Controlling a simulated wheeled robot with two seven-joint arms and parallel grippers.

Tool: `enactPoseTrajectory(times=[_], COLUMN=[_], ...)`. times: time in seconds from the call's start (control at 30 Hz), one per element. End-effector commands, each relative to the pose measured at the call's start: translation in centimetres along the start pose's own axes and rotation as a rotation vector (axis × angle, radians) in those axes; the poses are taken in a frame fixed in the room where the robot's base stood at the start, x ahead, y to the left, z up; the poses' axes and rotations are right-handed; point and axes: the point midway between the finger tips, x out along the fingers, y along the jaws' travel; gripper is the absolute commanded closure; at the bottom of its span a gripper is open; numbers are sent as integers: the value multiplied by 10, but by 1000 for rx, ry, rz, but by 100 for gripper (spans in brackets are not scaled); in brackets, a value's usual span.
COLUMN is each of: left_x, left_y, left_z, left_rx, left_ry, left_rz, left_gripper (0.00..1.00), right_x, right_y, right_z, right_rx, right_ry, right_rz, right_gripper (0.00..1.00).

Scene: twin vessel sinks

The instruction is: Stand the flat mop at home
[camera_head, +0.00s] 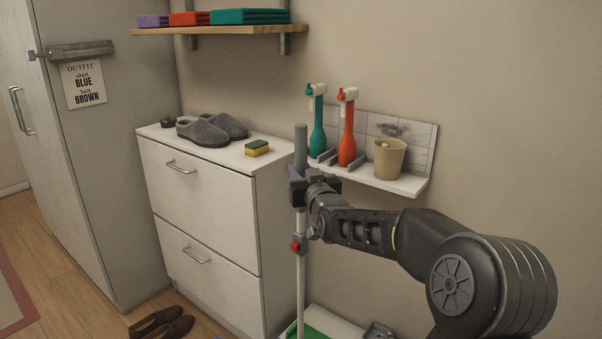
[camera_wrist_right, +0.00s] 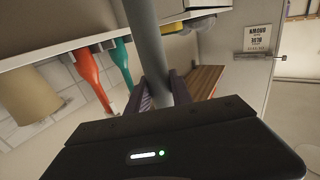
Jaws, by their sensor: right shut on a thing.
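The flat mop's upright pole (camera_head: 301,240) stands in front of the white cabinet's right edge, with a grey grip (camera_head: 301,145) on top and a red collar (camera_head: 298,246) lower down. My right gripper (camera_head: 299,190) is shut around the pole just below the grey grip. The right wrist view shows the grey pole (camera_wrist_right: 146,40) running between the two fingers (camera_wrist_right: 160,92). My left gripper is not in view.
A wall shelf (camera_head: 405,185) with a teal bottle (camera_head: 318,130), an orange bottle (camera_head: 348,130) and a beige cup (camera_head: 389,158) is close behind my right arm. Slippers (camera_head: 203,132) and a sponge (camera_head: 257,148) lie on the cabinet (camera_head: 205,215).

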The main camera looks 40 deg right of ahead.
Motion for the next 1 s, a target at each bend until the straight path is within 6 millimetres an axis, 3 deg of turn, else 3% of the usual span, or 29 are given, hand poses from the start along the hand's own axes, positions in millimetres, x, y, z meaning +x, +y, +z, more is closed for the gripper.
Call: enactPoseTrajectory(times=[0.27,0.3,0.6,1.0], left_x=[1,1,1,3], left_y=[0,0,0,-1], left_z=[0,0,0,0], left_rx=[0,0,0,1], left_ry=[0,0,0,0], left_rz=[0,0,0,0], left_gripper=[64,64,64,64], right_x=[0,0,0,-8], right_y=[0,0,0,0], right_z=[-2,-2,0,3], right_rx=[0,0,0,0], right_ry=[8,7,3,-3], right_rz=[0,0,0,0], right_gripper=[100,73,48,48])
